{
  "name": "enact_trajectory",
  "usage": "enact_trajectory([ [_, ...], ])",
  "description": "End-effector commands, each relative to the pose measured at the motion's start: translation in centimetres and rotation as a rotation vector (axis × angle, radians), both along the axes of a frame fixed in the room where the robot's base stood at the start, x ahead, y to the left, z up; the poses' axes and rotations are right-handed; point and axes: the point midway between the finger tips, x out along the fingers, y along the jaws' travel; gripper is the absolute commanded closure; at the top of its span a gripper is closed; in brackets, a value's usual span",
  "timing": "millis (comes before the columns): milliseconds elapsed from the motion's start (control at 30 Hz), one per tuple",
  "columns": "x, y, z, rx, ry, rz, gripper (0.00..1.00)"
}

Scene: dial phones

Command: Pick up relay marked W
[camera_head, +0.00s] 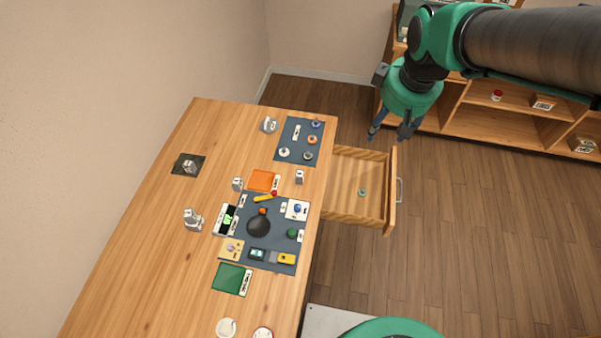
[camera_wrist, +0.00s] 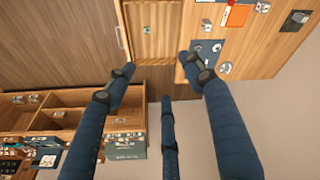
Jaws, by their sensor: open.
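My gripper (camera_head: 389,131) is open and empty, high above the floor, right of the table and beyond the open drawer. In the wrist view its spread fingers (camera_wrist: 160,76) have nothing between them. No letter W is readable in either view, so I cannot tell which piece is the relay marked W. Small grey-white pieces stand on the table, one by the orange square (camera_head: 299,177), another left of it (camera_head: 237,184), one near the small mat (camera_head: 269,125). A small greenish round piece (camera_head: 362,192) lies in the drawer (camera_head: 345,210); it also shows in the wrist view (camera_wrist: 147,30).
The wooden table (camera_head: 150,250) carries a large dark mat (camera_head: 280,234) crowded with small parts, a small dark mat (camera_head: 297,154) with several round pieces, and orange and green squares. A shelf (camera_head: 480,123) stands at the back right. The floor (camera_head: 470,220) is clear.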

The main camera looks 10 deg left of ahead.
Motion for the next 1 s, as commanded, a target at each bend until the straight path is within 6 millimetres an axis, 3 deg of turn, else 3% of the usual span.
enact_trajectory([
  [200, 4.0, 4.7, -4.2, -0.044, 0.051, 0.181, 0.47],
  [500, 7.8, 11.3, -11.4, -0.098, 0.112, 0.429, 0.47],
  [700, 9.2, 15.7, -17.2, -0.129, 0.153, 0.596, 0.47],
  [1000, 9.6, 21.3, -25.5, -0.167, 0.202, 0.813, 0.47],
])
